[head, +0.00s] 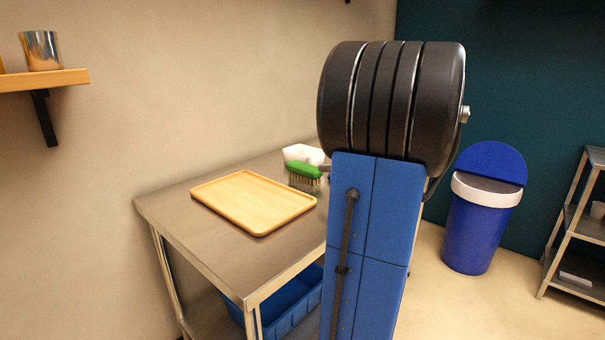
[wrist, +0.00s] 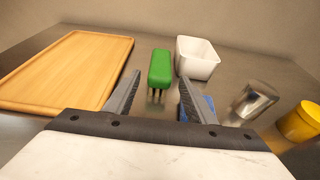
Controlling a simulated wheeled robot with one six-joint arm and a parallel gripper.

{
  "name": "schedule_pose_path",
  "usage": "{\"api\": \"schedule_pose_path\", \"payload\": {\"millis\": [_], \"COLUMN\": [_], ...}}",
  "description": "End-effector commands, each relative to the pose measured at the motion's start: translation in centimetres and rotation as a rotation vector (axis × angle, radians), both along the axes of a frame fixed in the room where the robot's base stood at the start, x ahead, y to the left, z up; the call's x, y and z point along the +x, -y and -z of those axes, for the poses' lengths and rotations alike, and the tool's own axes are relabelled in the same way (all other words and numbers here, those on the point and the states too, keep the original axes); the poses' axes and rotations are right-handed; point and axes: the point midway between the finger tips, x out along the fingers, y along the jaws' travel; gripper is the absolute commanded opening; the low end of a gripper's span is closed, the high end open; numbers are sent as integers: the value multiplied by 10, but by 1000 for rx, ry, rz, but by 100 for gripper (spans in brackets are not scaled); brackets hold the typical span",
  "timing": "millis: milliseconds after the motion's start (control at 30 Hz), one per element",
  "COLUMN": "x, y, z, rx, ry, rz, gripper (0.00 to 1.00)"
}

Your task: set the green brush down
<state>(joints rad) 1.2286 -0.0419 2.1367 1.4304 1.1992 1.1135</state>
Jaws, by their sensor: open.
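The green brush (wrist: 160,69) stands on the metal table, bristles down, just beyond my open gripper (wrist: 158,85) in the wrist view. It lies between the lines of the two fingers, and neither finger is seen touching it. In the head view the green brush (head: 305,171) shows near the far part of the table, with its dark bristles below the green back. My gripper is mostly hidden behind my own arm in the head view.
A wooden tray (wrist: 68,66) lies left of the brush. A white container (wrist: 197,58) stands close behind and right of it. A blue item (wrist: 207,108), a metal cup (wrist: 252,101) and a yellow cup (wrist: 301,122) stand to the right. A blue bin (head: 478,225) stands beyond the table.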

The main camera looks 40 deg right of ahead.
Motion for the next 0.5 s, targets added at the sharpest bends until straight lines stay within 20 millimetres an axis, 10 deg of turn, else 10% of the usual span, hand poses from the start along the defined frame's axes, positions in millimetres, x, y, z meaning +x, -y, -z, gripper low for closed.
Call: {"api": "schedule_pose_path", "payload": {"millis": [500], "x": [74], "y": [-6], "z": [23], "rx": [1], "ry": [-1], "rz": [-2], "gripper": [50]}}
